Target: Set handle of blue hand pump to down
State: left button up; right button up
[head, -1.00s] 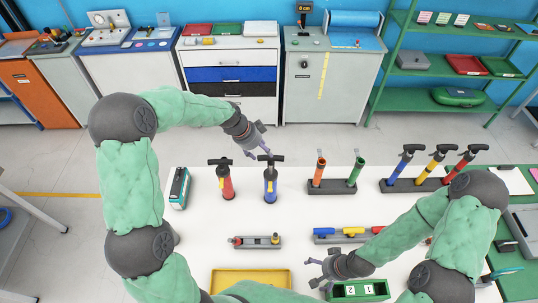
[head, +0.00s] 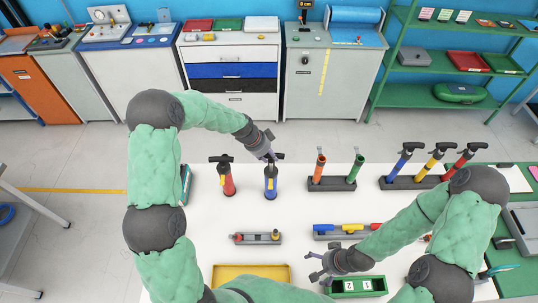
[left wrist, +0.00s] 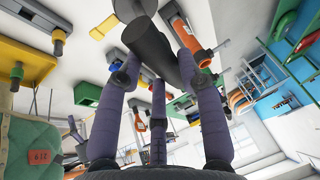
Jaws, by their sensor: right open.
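The blue hand pump (head: 271,184) stands upright on the white table in the head view, with a black T-shaped handle at its top. My left gripper (head: 270,155) is at this handle from above and covers part of it. In the left wrist view the fingers (left wrist: 163,82) are spread, with a dark bar, seemingly the handle (left wrist: 153,48), between them. I cannot tell whether they touch it. How far the handle stands above the body is hard to see. My right gripper (head: 318,268) is open and empty beside the green box.
A red hand pump (head: 227,180) stands just left of the blue one. A dark holder (head: 331,184) with an orange and a green pump is to the right, then three more pumps. A grey valve block (head: 257,239), yellow tray (head: 250,268) and green box (head: 358,293) lie nearer.

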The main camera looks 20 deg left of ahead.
aim_at(271, 165)
pick_arm(q)
grip_shut()
jog(key=shift+f, duration=0.1)
notch_tip(271, 165, down, 5)
jog(key=b, duration=0.8)
jog(key=shift+s+f, duration=0.1)
jog(key=shift+f, duration=0.1)
jog(key=shift+s+d, duration=0.1)
jog(key=shift+s, duration=0.05)
jog(key=o, duration=0.8)
grip_release()
jog(key=shift+w, duration=0.25)
jog(key=shift+r, duration=0.15)
